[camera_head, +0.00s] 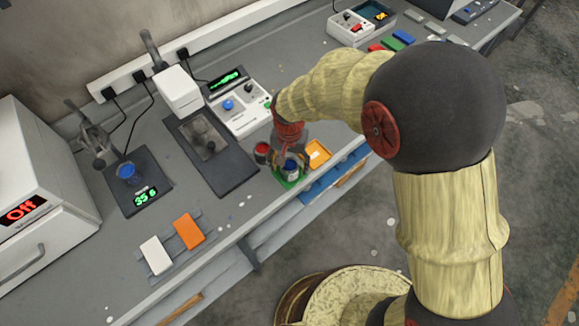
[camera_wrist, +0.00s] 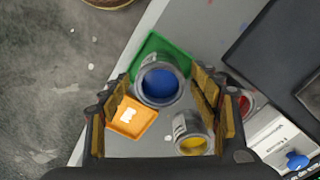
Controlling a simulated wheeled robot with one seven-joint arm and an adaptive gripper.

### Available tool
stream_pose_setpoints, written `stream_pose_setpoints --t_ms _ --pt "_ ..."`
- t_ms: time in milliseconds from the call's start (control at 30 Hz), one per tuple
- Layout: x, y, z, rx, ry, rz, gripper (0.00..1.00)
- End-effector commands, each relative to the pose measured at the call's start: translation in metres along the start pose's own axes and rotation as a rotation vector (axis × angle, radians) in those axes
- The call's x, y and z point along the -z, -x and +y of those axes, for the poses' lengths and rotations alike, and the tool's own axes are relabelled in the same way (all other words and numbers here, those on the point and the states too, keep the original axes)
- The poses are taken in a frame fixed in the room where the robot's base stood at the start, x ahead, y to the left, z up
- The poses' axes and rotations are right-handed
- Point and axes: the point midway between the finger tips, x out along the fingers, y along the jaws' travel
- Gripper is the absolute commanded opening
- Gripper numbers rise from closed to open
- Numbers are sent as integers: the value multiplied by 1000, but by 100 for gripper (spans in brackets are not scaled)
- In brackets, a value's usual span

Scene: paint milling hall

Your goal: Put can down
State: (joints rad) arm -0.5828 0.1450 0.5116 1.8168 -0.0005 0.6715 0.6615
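The can of blue paint (camera_wrist: 160,84) is between the fingers of my gripper (camera_wrist: 162,78), upright or nearly so, with its open top facing the wrist camera. In the head view the blue can (camera_head: 291,166) is partly hidden by my gripper (camera_head: 290,162). A green square mat (camera_wrist: 150,47) lies under it, and the can covers part of the mat. The can looks close above the mat; whether its base touches is hidden.
A yellow paint can (camera_wrist: 193,142) and a red can (camera_head: 262,150) stand close by. An orange tray (camera_head: 318,152) holding something white is beside the mat, near the bench edge. A dark plate (camera_head: 212,160), a scale (camera_head: 145,197) and a control box (camera_head: 240,112) are on the bench.

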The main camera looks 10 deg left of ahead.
Motion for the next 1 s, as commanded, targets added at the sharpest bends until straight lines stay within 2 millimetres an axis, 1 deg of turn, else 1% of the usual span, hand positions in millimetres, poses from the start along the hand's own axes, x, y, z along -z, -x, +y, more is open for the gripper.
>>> stream_pose_setpoints --t_ms 33,200,300,400,500,600,867,967,1000 --pt "1 14 -1 3 0 4 62" --pt "1 51 -1 4 0 5 62" --pt "1 70 -1 3 0 4 62" --pt "1 84 -1 3 0 3 62" --pt "1 94 0 2 0 3 62" --pt "1 100 0 2 0 3 62" --pt "1 103 1 4 0 5 62" --pt "4 118 13 16 -1 21 62" --pt "5 129 22 25 0 35 62"
